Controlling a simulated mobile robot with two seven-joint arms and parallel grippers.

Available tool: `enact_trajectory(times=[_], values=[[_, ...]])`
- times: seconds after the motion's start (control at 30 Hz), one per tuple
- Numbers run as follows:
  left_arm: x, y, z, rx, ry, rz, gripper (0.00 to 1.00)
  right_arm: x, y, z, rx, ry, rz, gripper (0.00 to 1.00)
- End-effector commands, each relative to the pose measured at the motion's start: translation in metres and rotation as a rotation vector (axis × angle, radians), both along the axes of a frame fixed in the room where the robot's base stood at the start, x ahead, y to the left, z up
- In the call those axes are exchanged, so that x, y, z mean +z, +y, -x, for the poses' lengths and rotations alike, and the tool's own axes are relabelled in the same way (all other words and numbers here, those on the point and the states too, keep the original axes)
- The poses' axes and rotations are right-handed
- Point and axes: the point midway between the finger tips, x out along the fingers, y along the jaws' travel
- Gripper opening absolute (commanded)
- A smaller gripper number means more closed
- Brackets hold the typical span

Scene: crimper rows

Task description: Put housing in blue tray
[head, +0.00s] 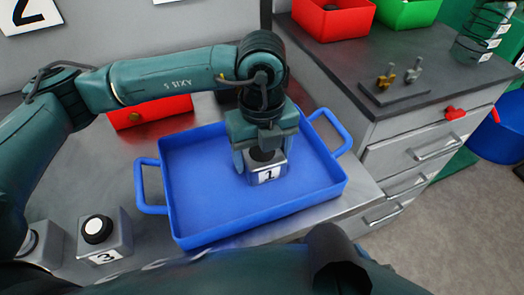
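The blue tray (215,205) lies on the metal table in the middle, with a handle at each end. A grey housing (277,178) labelled 1, with a dark round top, is inside the tray's outline toward its right half. My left gripper (262,158) points down over this housing, with a finger on either side of it, and appears shut on it. Whether the housing's base touches the tray floor is hard to tell. A second housing (104,238), labelled 3, stands left of the tray. My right gripper is out of view.
Another grey housing (45,243) stands at the far left, partly behind my arm. A red box (150,111) is behind the tray. At right, a drawer cabinet (400,150) carries a red bin (335,22), a green bin (408,14) and small brass-coloured fittings. The tray's left half is empty.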

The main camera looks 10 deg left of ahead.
Motion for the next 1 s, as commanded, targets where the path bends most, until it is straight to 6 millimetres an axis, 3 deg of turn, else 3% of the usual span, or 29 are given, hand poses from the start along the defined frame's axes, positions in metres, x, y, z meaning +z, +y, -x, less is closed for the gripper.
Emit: enact_trajectory(times=[0.2, 0.57, 1.0], values=[[0.001, 0.000, 0.000, -0.001, 0.000, 0.000, 0.87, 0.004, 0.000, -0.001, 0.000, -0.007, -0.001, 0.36], [0.010, -0.001, 0.000, -0.001, -0.003, 0.002, 0.87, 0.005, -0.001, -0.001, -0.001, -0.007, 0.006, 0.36], [0.099, -0.001, 0.000, -0.002, -0.003, 0.001, 0.87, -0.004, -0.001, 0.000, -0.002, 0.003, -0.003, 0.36]])
